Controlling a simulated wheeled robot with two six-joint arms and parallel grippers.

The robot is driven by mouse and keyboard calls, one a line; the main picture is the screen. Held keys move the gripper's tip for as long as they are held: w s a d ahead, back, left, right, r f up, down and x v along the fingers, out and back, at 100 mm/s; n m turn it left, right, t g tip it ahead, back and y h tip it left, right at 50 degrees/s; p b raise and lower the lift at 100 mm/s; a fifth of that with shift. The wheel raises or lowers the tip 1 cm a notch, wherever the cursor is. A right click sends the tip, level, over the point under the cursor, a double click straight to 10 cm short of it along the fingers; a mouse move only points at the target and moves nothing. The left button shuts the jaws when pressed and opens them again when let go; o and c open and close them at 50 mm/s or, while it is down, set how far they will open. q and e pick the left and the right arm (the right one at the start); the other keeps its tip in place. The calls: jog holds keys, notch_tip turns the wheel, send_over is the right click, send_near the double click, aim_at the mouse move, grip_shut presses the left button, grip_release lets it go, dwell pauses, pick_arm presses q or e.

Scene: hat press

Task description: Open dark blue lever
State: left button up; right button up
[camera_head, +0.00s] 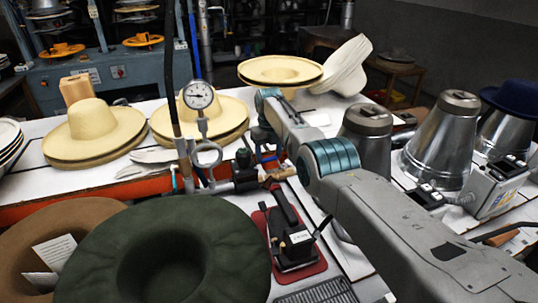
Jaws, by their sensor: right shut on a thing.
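My right arm reaches in from the right, and its gripper (263,138) points down beside the pipework near the middle of the picture. The dark blue lever (268,161) is small and shows just under the fingertips, by the valve fittings. The right gripper is shut on it. The fingers and my wrist hide part of the lever, so its exact angle is hard to tell. My left gripper is not in view.
A pressure gauge (199,95) on a vertical pipe stands just left of the gripper. A green hat (165,215) and a brown hat (40,225) lie in front. Straw hats (95,125) sit on the white table behind. Metal hat forms (445,140) stand at right.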

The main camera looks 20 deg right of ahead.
aim_at(269, 158)
jog(key=shift+r, duration=0.1)
jog(key=o, duration=1.4)
notch_tip(269, 158, up, 11)
jog(key=shift+b, duration=0.45)
